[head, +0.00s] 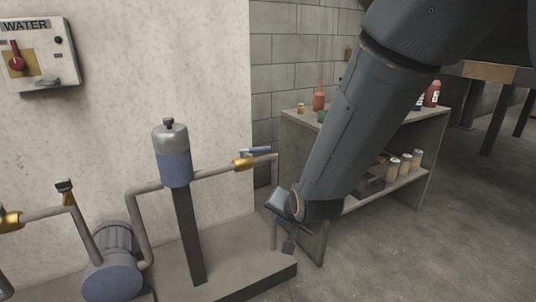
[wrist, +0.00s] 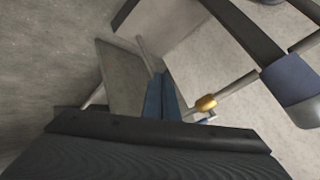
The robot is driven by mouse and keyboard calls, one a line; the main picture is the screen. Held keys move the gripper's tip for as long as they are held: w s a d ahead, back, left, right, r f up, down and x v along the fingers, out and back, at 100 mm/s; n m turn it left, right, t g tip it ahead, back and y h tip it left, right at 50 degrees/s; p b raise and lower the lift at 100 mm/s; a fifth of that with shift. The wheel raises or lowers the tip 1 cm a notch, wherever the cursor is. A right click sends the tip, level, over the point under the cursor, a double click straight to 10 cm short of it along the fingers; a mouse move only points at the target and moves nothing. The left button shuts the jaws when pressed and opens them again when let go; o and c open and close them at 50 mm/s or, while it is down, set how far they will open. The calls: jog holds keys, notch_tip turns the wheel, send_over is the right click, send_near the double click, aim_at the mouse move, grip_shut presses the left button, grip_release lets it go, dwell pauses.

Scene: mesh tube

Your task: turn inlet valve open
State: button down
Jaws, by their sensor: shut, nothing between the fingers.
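A brass valve (head: 243,163) with a blue lever (head: 256,150) sits on the pipe right of the upright blue-and-grey cylinder (head: 173,155). The lever lies roughly along the pipe. Another brass fitting (head: 10,219) is at the far left, and a dark-topped brass piece (head: 66,192) stands on the left pipe. No label shows which is the inlet. My gripper (head: 289,245) is shut and empty, below and right of the blue-lever valve, apart from it. The wrist view shows a brass valve (wrist: 206,103) beyond my dark gripper body, which hides part of the scene.
A blue pump motor (head: 112,273) and a post stand on the low grey plinth (head: 240,268). A WATER switch box (head: 38,52) hangs on the wall. A shelf (head: 415,140) with bottles and cans stands behind my arm. Open floor (head: 440,240) lies at right.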

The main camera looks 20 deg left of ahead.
jog(key=w+a+m+t+y+p, duration=0.1)
jog(key=w+a+m+t+y, duration=0.15)
jog(key=w+a, duration=0.35)
jog(key=m+t+y+p, duration=0.2)
jog(key=m+t+y, duration=0.1)
jog(key=m+t, duration=0.5)
send_near(264, 151)
jog(key=shift+h, duration=0.25)
jog(key=x, duration=0.2)
jog(key=b+x, duration=0.1)
jog(key=x, duration=0.1)
jog(key=a+x, duration=0.1)
jog(key=x, duration=0.1)
jog(key=shift+r+b, duration=0.2)
jog(key=shift+b, duration=0.2)
jog(key=shift+s, duration=0.1)
jog(key=shift+w+a+b, duration=0.15)
jog(key=shift+w+b, duration=0.5)
jog(key=shift+w, duration=0.55)
